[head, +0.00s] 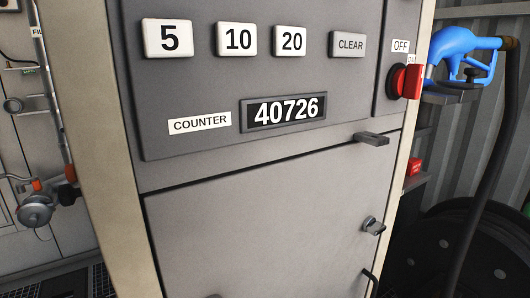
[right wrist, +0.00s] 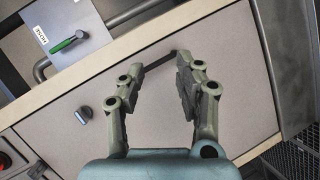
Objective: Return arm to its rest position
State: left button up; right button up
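My right gripper (right wrist: 157,72) shows in the right wrist view, with its two grey-green fingers spread apart and nothing held between them. It is in front of a light grey cabinet panel (right wrist: 230,60). A dark bar (right wrist: 158,63) on the panel shows beyond the gap between the fingertips; I cannot tell how far off it is. Neither gripper is visible in the head view, and my left gripper shows in no view.
The head view shows a dispenser with a counter (head: 284,111) reading 40726, a latch handle (head: 371,139), a red switch (head: 406,81) and a blue nozzle (head: 462,45) at right. Pipes and a valve (head: 37,208) stand left. The wrist view shows a green-handled lever (right wrist: 67,44) and a knob (right wrist: 83,115).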

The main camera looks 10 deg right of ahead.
jog(key=s+a+f+m+g+h, duration=0.1)
jog(key=s+f+m+g, duration=0.1)
jog(key=s+f, duration=0.35)
jog(key=s+a+f+m+g, duration=0.1)
jog(key=s+f+m+g, duration=0.15)
jog(key=f, duration=0.55)
jog(key=s+a+f+m+g, duration=0.2)
jog(key=s+f+m+g, duration=0.1)
jog(key=s, duration=0.5)
jog(key=s+a+f+m+g, duration=0.2)
jog(key=s+f, duration=0.4)
jog(key=s, duration=0.3)
jog(key=s+a+f+m+g, duration=0.2)
jog(key=s+f+m+g, duration=0.2)
jog(key=s, duration=0.5)
jog(key=shift+s+f+m, duration=0.15)
jog(key=shift+f+m, duration=0.2)
jog(key=shift+f, duration=0.15)
jog(key=shift+a, duration=0.1)
